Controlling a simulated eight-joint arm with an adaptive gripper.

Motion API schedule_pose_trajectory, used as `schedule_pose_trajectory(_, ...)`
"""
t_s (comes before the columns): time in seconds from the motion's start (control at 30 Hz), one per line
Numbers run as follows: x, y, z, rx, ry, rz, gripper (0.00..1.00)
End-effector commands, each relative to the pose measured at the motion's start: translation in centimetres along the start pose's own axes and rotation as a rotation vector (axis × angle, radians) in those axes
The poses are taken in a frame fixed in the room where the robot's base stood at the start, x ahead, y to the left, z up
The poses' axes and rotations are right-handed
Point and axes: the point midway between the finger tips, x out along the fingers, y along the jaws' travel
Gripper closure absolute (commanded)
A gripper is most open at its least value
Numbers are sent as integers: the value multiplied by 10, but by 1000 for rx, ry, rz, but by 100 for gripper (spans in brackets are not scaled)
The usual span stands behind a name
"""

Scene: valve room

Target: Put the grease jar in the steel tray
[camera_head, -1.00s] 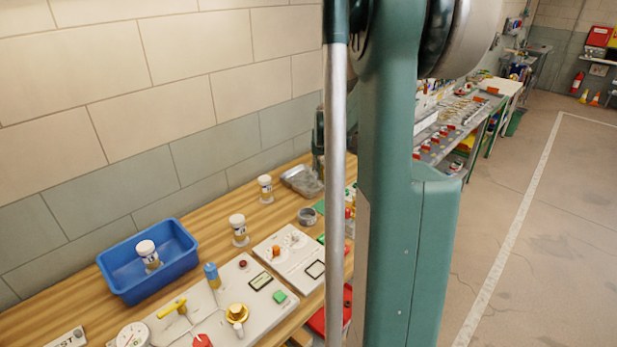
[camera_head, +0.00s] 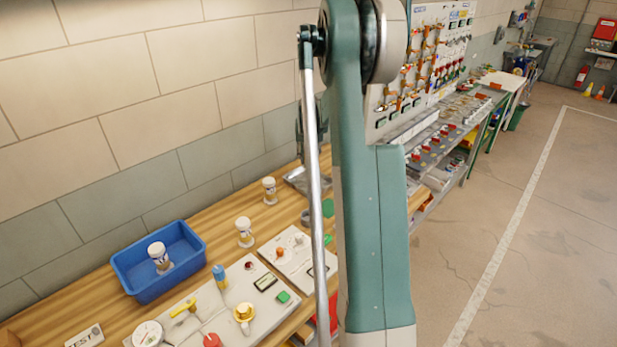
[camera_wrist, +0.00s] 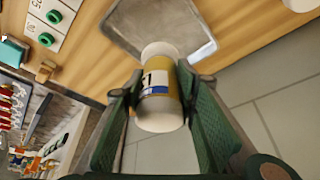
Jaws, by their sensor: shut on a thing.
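The held grease jar (camera_wrist: 158,95) has white ends and a mustard label with blue and white print. My gripper (camera_wrist: 158,92) is shut on it, one finger on each side, in the wrist view. The steel tray (camera_wrist: 150,22) lies on the wooden bench beyond the jar, and the jar overlaps its edge in the picture. I cannot tell the height between them. In the head view the tray (camera_head: 294,181) shows only partly behind my arm, and the held jar is hidden there.
A blue bin (camera_head: 128,279) holds one white-capped jar (camera_head: 158,254). Two similar jars (camera_head: 244,232) (camera_head: 269,190) stand on the bench between bin and tray. Control panels (camera_head: 225,310) with knobs line the front. A tiled wall (camera_head: 130,130) rises behind the bench.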

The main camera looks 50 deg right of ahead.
Motion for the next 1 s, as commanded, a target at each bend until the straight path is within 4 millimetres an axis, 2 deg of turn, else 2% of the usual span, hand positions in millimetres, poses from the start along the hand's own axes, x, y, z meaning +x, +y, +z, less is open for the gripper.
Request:
schedule_pose_trajectory(0.6, 6, -4, -4, -3, 0, -1, 85)
schedule_pose_trajectory(0.77, 20, -4, 1, -3, 0, -1, 85)
schedule_pose_trajectory(1.0, 50, -4, 14, -2, 0, -1, 85)
